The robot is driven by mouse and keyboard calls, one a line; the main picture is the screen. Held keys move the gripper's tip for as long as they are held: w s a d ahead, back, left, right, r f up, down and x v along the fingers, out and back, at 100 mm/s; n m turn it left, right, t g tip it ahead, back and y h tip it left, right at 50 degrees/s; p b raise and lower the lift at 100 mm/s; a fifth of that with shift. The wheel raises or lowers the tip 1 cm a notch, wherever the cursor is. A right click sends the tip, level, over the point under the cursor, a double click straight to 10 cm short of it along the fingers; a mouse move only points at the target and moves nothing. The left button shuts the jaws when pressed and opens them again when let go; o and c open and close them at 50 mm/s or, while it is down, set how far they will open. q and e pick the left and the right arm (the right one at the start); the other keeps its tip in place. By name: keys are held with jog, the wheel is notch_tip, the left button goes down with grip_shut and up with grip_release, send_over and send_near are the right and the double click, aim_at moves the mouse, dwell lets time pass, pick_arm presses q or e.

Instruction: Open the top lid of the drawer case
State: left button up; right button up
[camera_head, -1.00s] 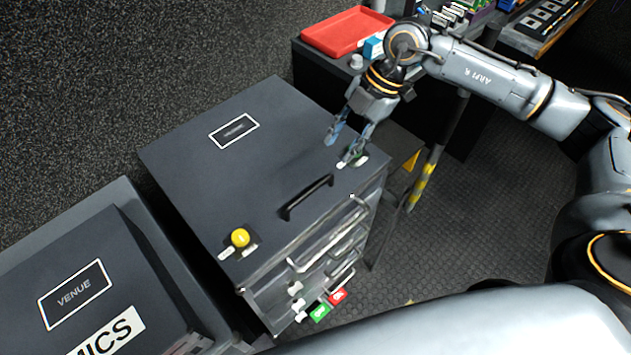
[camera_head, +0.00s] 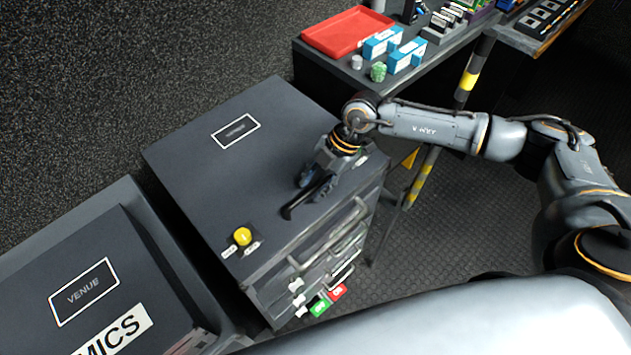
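The drawer case (camera_head: 215,190) is a dark grey box with a flat top lid, which lies closed. A black bar handle (camera_head: 291,212) sits near the lid's front edge; its right part is hidden behind my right gripper. My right gripper (camera_head: 311,191) comes in from the right and is down at the handle. Its fingers overlap the bar, but I cannot tell whether they are closed around it. A yellow round button (camera_head: 242,236) is on the lid's left front corner. Drawer fronts with bar handles (camera_head: 328,238) are below. My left gripper is not in view.
A second case marked VENUE (camera_head: 92,283) stands at the lower left. Behind to the right, a bench holds a red tray (camera_head: 347,33), blue-and-white boxes (camera_head: 383,43) and a green roll (camera_head: 378,72). A yellow-and-black striped post (camera_head: 418,186) stands right of the drawer case.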

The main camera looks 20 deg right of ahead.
grip_shut()
jog(key=shift+r, duration=0.1)
jog(key=w+a+r+p, duration=0.1)
jog(key=w+r+p, duration=0.2)
jog(key=r, duration=0.5)
jog(key=w+a+r+p, duration=0.2)
jog(key=w+r, duration=0.3)
jog(key=r, duration=0.3)
jog(key=w+a+r+g+p, duration=0.1)
jog(key=w+r+p, duration=0.3)
jog(key=r, duration=0.5)
jog(key=shift+a, duration=0.5)
jog(key=shift+f, duration=0.15)
